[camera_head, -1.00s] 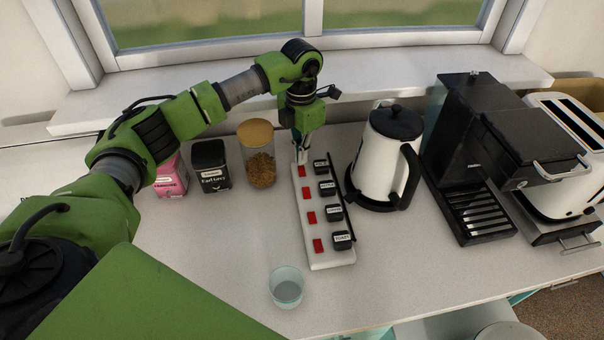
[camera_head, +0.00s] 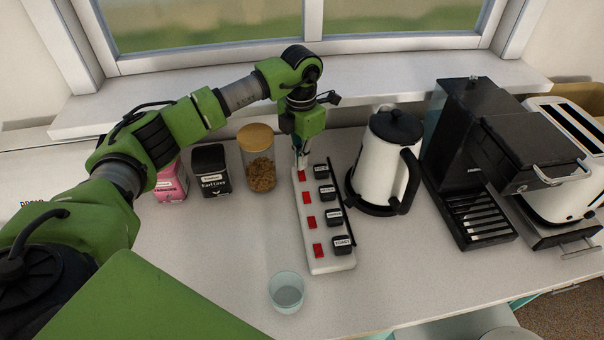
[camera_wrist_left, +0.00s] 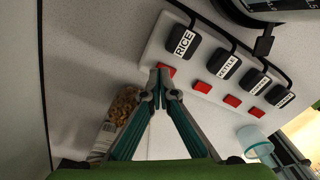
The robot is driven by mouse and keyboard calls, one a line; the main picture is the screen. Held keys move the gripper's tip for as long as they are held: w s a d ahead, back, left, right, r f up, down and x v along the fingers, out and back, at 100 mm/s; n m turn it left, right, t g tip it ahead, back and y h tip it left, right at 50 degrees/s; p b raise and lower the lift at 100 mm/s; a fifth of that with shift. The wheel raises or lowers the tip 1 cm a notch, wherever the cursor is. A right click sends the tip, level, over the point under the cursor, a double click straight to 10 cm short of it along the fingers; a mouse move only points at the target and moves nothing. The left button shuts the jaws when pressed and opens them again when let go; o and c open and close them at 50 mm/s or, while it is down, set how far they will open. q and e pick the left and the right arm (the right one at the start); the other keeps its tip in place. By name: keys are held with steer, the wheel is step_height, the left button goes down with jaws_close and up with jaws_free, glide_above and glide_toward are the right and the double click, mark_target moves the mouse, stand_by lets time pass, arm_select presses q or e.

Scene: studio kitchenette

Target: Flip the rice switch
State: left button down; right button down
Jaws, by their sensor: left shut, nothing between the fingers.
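A white power strip (camera_head: 329,262) lies on the counter, with a row of red switches and black labelled plugs. The rice plug (camera_wrist_left: 183,41) is at its far end, and it also shows in the head view (camera_head: 320,172). The red rice switch (camera_wrist_left: 171,71) sits beside it, partly hidden behind my fingertips; it also shows in the head view (camera_head: 301,175). My left gripper (camera_wrist_left: 160,76) is shut and empty, pointing down with its tips at the rice switch. I cannot tell whether they touch it. In the head view, my left gripper (camera_head: 301,163) is over the strip's far end. My right gripper is not in view.
A white kettle (camera_head: 382,160) stands close right of the strip. A coffee machine (camera_head: 480,150) and toaster (camera_head: 560,170) are further right. A glass jar (camera_head: 261,170), black tin (camera_head: 211,170) and pink packet (camera_head: 171,185) stand left. A clear cup (camera_head: 286,292) is in front.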

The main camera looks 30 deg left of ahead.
mark_target(301, 172)
arm_select(q)
steer(key=shift+s+f+b, duration=0.15)
steer(key=shift+f+b, duration=0.7)
steer(key=shift+f, duration=0.35)
stand_by(0.9)
steer(key=shift+r+p, duration=0.55)
steer(key=shift+r, duration=0.25)
steer(key=shift+r+p, duration=1.6)
steer(key=shift+r, duration=1.15)
